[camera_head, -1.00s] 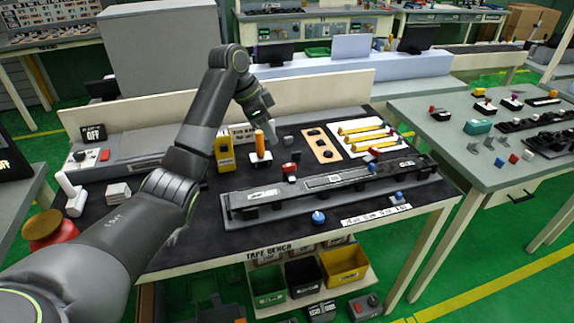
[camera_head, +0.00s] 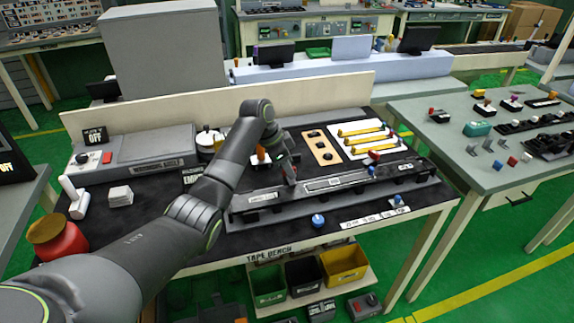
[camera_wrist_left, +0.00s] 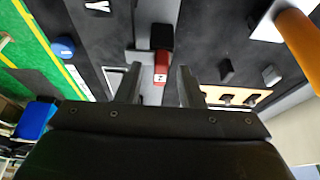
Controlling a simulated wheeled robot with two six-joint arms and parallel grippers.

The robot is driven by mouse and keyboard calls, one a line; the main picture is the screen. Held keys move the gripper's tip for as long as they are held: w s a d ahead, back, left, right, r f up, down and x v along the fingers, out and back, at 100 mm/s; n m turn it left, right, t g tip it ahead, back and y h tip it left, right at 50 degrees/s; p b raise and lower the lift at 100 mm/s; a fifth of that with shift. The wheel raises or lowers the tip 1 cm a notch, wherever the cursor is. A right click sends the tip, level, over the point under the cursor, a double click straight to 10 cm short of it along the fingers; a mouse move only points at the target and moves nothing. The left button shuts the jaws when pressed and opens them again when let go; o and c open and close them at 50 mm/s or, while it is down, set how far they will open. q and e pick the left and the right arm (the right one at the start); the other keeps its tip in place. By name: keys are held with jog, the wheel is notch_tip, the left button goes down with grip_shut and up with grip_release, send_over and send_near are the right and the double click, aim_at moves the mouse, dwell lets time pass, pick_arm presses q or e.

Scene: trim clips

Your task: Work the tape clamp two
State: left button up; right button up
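A small red clamp block (camera_wrist_left: 161,67) with a white label, perhaps reading 2, shows in the wrist view beside a black block on the grey rail. My left gripper (camera_wrist_left: 160,86) is open, with its two fingers apart and the red block between and just beyond their tips. No contact shows. In the head view my left gripper (camera_head: 289,172) points down at the long rail (camera_head: 325,190), and its body hides that red block. A second red part (camera_head: 375,155) stands near the rail's right end. My right gripper is not in view.
An orange upright handle (camera_wrist_left: 301,38) stands close to my left gripper, partly hidden in the head view. A blue knob (camera_head: 318,220) sits in front of the rail. Yellow bars (camera_head: 368,136) lie on a white board behind it. Bins (camera_head: 344,264) are below the bench.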

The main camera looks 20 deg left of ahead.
pick_arm(q)
grip_shut()
jog(key=shift+r+p, duration=0.15)
jog(key=shift+p, duration=0.3)
jog(key=n+y+p, duration=0.1)
jog(key=n+p, duration=0.1)
jog(key=p, duration=0.1)
jog(key=n+t+p, duration=0.1)
jog(key=n+p, duration=0.2)
jog(key=p, duration=0.1)
jog(key=n+y+p, duration=0.1)
jog(key=n+p, duration=0.2)
jog(key=shift+s+d+r+t+y, duration=0.1)
jog(key=shift+d+r+t+y, duration=0.05)
jog(key=shift+d+t+y, duration=0.2)
jog(key=n+y+p, duration=0.1)
jog(key=n+p, duration=0.1)
jog(key=shift+n, duration=0.4)
jog(key=shift+f+n+y+p, duration=0.2)
jog(key=shift+n+y+p, duration=0.4)
jog(key=shift+n, duration=0.9)
grip_release()
